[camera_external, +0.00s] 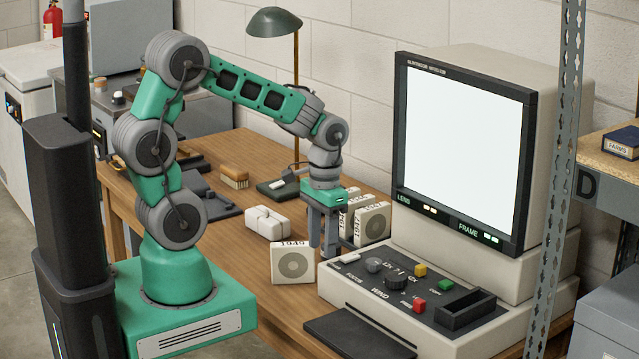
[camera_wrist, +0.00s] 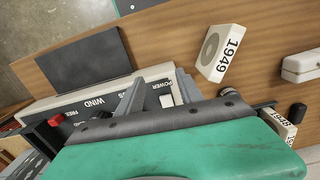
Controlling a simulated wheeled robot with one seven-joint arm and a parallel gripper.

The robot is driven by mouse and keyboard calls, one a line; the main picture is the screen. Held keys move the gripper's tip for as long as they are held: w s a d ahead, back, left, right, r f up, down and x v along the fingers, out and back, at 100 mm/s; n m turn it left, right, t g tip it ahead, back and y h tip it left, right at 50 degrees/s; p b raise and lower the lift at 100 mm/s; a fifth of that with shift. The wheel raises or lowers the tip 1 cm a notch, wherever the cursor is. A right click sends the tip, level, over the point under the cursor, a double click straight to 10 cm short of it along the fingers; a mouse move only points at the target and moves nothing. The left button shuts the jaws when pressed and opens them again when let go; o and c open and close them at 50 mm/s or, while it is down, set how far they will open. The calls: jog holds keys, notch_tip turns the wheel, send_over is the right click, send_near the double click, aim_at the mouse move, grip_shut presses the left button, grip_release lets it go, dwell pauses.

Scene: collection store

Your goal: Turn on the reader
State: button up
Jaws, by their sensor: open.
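The reader is a beige machine with a large plain white screen (camera_external: 463,145) in a dark frame. Its control base (camera_external: 395,325) carries knobs, a yellow, a green and a red button, and a white switch (camera_external: 349,258) at its left end. In the wrist view the switch (camera_wrist: 167,100) lies beside the word POWER. My gripper (camera_external: 331,246) points down just left of the panel, near the switch.
A box marked 1949 (camera_external: 293,263) stands just left of my gripper, with similar boxes (camera_external: 373,222) behind. A white case (camera_external: 265,223), a brush (camera_external: 234,177) and a lamp (camera_external: 274,22) are farther back. A dark pad (camera_external: 360,335) lies before the reader. A metal shelf post (camera_external: 555,190) stands right.

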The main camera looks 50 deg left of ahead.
aim_at(350, 257)
jog(key=w, duration=0.3)
jog(key=shift+w+d, duration=0.15)
jog(key=shift+w, duration=0.2)
jog(key=shift+n, duration=0.3)
jog(key=w+r, duration=0.1)
jog(key=r, duration=0.1)
jog(key=w+r, duration=0.1)
jog(key=w, duration=0.1)
jog(key=shift+w+d+r, duration=0.1)
jog(key=shift+w+r, duration=0.05)
jog(key=shift+r, duration=0.2)
notch_tip(350, 257, down, 7)
jog(key=shift+w+f+p, duration=0.1)
jog(key=shift+f+p, duration=0.05)
jog(key=shift+p, duration=0.35)
jog(key=shift+c, duration=0.3)
grip_shut()
